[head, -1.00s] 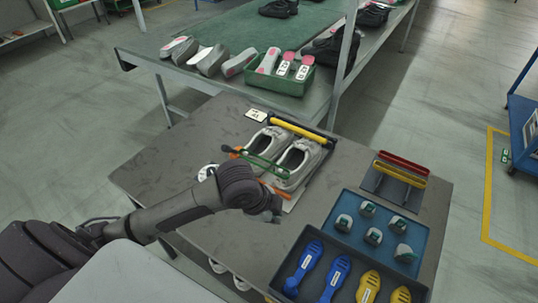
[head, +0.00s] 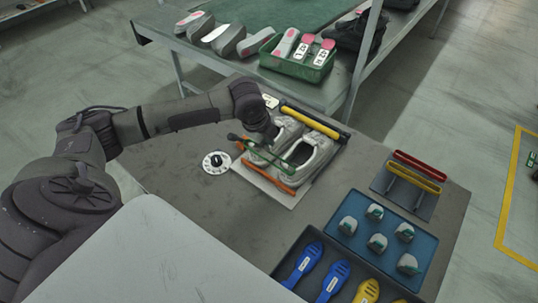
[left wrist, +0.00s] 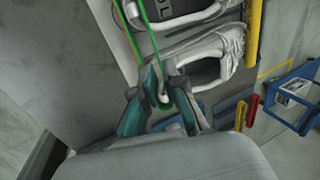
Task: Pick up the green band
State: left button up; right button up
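The green band (head: 272,158) stretches across the toes of a pair of light grey shoes (head: 312,152) on a white board (head: 285,194). My left gripper (head: 271,134) is over the left shoe, close to the band. In the left wrist view, the gripper (left wrist: 163,82) has its fingers apart, on either side of the narrow end of the green band (left wrist: 149,38). I cannot tell whether they touch it. The left shoe is partly hidden by the gripper in the head view. My right gripper is not in view.
A round white dial (head: 216,162) is to the left. Red and yellow handles (head: 418,166), a blue tray (head: 431,240) and a dark tray (head: 284,271) stand to the right.

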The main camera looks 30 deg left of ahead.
aim_at(270, 152)
pick_arm(q)
jog(key=p+x, duration=0.1)
jog(key=x, duration=0.4)
jog(key=shift+f, duration=0.4)
grip_shut()
jog(key=shift+r, duration=0.1)
